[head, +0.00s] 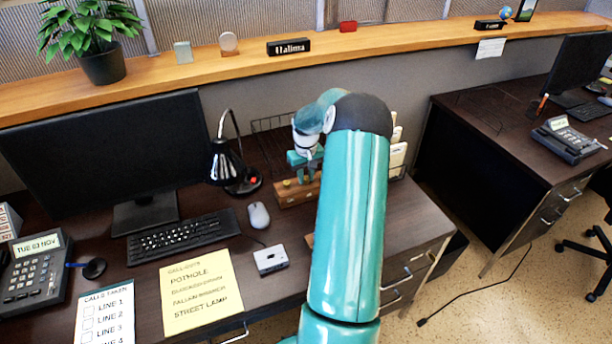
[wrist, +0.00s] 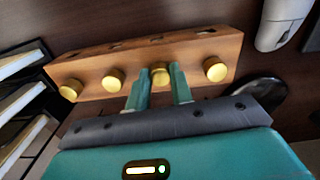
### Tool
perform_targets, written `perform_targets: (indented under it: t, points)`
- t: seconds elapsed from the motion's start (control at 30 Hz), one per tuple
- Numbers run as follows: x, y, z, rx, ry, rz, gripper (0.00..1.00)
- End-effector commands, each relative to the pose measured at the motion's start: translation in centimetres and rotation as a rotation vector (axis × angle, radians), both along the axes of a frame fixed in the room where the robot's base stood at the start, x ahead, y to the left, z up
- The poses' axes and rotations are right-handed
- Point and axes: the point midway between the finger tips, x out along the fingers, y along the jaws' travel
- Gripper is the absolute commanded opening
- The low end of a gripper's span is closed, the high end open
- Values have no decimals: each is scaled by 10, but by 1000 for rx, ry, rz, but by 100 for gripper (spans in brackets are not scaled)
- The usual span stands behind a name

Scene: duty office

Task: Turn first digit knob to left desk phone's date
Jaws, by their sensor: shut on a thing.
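A wooden block (wrist: 140,62) with several round brass knobs in a row fills the upper wrist view. It also shows behind the mouse in the head view (head: 291,198). My gripper (wrist: 161,72) is shut on one brass knob (wrist: 158,78), second from the right in the wrist view. Another knob (wrist: 215,70) is free to its right, and a knob (wrist: 113,79) is free to its left. Any digits on the block are not readable. The left desk phone (head: 35,275) shows a display (head: 37,244) that seems to read "TUE 03 NOV"; its digits are small.
A black lamp (head: 228,165) and a white mouse (head: 259,215) stand left of the block. A wire rack (head: 270,135) is behind it. A keyboard (head: 184,236), monitor (head: 105,150) and yellow note (head: 201,290) occupy the desk's left. A second phone (head: 567,139) is on the right desk.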

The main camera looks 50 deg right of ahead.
Motion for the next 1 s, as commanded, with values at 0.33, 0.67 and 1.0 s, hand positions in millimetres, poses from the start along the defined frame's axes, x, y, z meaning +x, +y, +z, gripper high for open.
perform_targets:
  t: [0.33, 0.67, 1.0]
  points:
    - [0, 1, 0, -1, 2, -119, 0]
    - [1, 1, 1, -3, 1, -395, 0]
    - [1, 1, 0, -2, 1, -720, 0]
